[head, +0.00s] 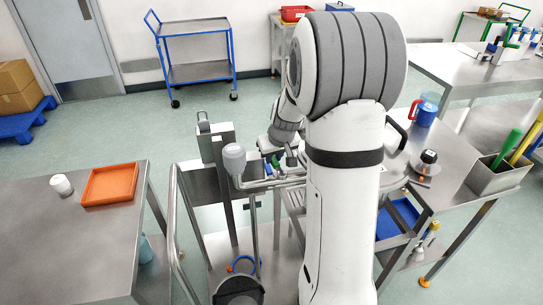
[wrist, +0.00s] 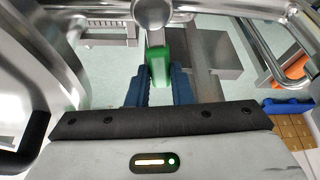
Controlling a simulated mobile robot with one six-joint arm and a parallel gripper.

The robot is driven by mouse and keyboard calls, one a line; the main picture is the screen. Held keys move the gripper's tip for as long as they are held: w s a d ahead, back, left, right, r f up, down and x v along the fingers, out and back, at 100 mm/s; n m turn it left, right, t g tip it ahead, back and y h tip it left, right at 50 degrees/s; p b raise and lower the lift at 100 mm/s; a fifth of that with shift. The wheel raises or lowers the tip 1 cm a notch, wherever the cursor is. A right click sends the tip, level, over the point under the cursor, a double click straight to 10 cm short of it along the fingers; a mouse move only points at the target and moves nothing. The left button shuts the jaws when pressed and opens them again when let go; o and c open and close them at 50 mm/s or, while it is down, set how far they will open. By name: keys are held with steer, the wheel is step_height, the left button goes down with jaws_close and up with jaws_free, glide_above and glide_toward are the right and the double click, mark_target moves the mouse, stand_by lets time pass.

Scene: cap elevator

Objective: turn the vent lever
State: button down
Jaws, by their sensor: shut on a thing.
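The vent lever (wrist: 160,66) appears to be the green handle in the upper middle of the wrist view, with a grey metal part at its far end. My gripper (wrist: 160,82) has its two blue fingers on either side of the green handle and is shut on it. In the head view a bit of the green handle (head: 276,162) shows beside my gripper (head: 271,170), among grey metal pipes. My own arm hides much of the machine around the lever there.
A rounded grey knob (head: 234,157) on a pipe stands just left of my gripper. A steel table with an orange tray (head: 110,184) and a white cup (head: 61,185) is at left. A blue trolley (head: 195,72) stands behind, with open floor in front of it.

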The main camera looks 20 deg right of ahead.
mark_target(279, 168)
steer(key=shift+d+m+h+p, duration=0.4)
steer(key=shift+d+m+p, duration=0.1)
steer(key=shift+m, duration=0.4)
steer(key=c, duration=1.3)
jaws_free()
steer(key=shift+s, duration=0.1)
steer(key=shift+r, duration=0.1)
steer(key=b+v, duration=0.1)
steer(key=v, duration=0.6)
steer(key=shift+s+r, duration=0.2)
steer(key=shift+r, duration=0.05)
